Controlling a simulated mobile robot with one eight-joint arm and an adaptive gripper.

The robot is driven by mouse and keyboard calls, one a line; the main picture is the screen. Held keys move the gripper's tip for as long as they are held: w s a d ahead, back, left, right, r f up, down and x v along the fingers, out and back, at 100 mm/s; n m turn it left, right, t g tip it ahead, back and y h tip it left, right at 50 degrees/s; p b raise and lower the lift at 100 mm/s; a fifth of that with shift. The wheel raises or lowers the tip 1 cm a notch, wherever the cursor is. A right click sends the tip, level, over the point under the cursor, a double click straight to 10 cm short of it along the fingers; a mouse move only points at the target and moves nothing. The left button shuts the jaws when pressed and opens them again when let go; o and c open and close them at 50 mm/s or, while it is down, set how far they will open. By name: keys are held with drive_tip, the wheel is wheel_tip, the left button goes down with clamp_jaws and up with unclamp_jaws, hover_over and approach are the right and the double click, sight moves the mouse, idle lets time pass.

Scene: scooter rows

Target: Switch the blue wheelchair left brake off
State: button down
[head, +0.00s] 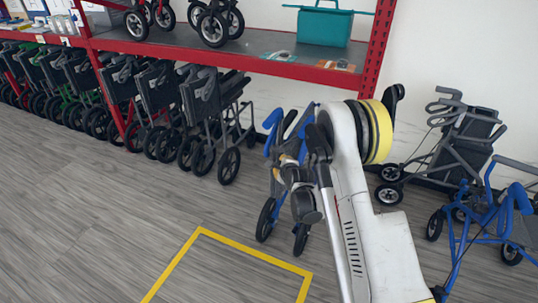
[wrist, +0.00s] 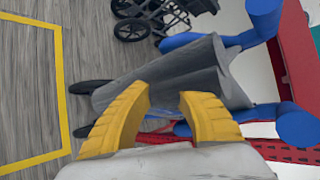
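A blue-framed folded chair with a grey fabric seat stands behind my arm in the head view; its blue handle (head: 272,119) and dark wheels show, and my arm hides much of it. In the wrist view its grey fabric (wrist: 165,75) lies just beyond my fingers, with blue handle ends (wrist: 297,123) to the right. My gripper (wrist: 165,98) is open, its two yellow fingers apart with nothing clearly held between them. In the head view my gripper (head: 283,160) is beside the blue frame, partly hidden. I cannot make out the left brake lever or its position.
A grey walker (head: 465,140) stands by the wall. Folded dark chairs (head: 155,95) line up under a red-edged shelf (head: 245,62). Yellow tape (head: 245,245) marks clear floor in front.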

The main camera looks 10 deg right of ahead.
sight(267, 155)
drive_tip(key=b+x, duration=0.4)
drive_tip(key=x, duration=0.5)
drive_tip(key=shift+w+f, duration=0.15)
drive_tip(key=shift+w, duration=0.2)
drive_tip(key=s+a+r+g+p, duration=0.1)
drive_tip(key=r, duration=0.1)
drive_tip(key=s+a+r+m+g+y+p, duration=0.1)
drive_tip(key=r+p, duration=0.1)
drive_tip(key=s+a+r+g+y+p, duration=0.1)
drive_tip(key=s+r+g+p, duration=0.1)
drive_tip(key=shift+r+m, duration=0.15)
drive_tip(key=shift+m, duration=0.25)
drive_tip(key=shift+s+r, duration=0.1)
drive_tip(key=shift+r, duration=0.15)
